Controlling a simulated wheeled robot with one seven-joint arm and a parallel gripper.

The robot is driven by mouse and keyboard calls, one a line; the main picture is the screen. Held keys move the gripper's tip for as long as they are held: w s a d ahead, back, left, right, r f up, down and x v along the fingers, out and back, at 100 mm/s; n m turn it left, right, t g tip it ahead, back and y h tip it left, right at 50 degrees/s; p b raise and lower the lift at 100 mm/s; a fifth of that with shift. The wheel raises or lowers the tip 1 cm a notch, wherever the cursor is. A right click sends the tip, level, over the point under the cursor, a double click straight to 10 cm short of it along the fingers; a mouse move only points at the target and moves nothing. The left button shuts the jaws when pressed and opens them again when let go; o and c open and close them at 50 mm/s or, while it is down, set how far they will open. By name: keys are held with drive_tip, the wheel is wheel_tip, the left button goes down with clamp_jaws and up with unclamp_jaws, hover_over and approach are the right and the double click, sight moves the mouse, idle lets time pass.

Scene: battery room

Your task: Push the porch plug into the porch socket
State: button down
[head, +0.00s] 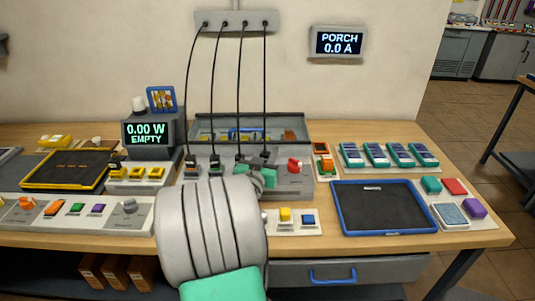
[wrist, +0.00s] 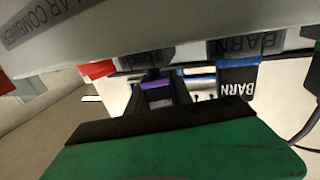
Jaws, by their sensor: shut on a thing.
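My gripper (head: 262,178) has green fingers and is at the front of the grey combiner box (head: 299,185), at its rightmost cable. In the wrist view it is shut on a dark plug with a purple band (wrist: 152,78), taken as the porch plug. This plug is right under the box edge, in line with a shadowed label (wrist: 148,57) that is hard to read, taken as the porch socket's. I cannot tell how deep the plug sits. The wall display (head: 339,42) reads PORCH 0.0 A.
A blue-banded plug marked BARN (wrist: 238,78) is close beside the held one. Thin black cables hang from a wall box (head: 236,20). A red knob (head: 294,165) is right of my gripper. A blue-rimmed tray (head: 384,233) lies further right. A display (head: 147,134) reads 0.00 W EMPTY.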

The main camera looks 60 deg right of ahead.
drive_tip(key=shift+f+b, duration=0.75)
drive_tip(key=shift+b, duration=0.05)
drive_tip(key=c, duration=1.4)
unclamp_jaws()
drive_tip(key=shift+r, duration=0.1)
drive_tip(key=shift+a, duration=0.15)
drive_tip(key=s+a+b, duration=0.2)
drive_tip(key=a+b, duration=0.2)
drive_tip(key=a, duration=0.6)
drive_tip(key=shift+a, duration=0.3)
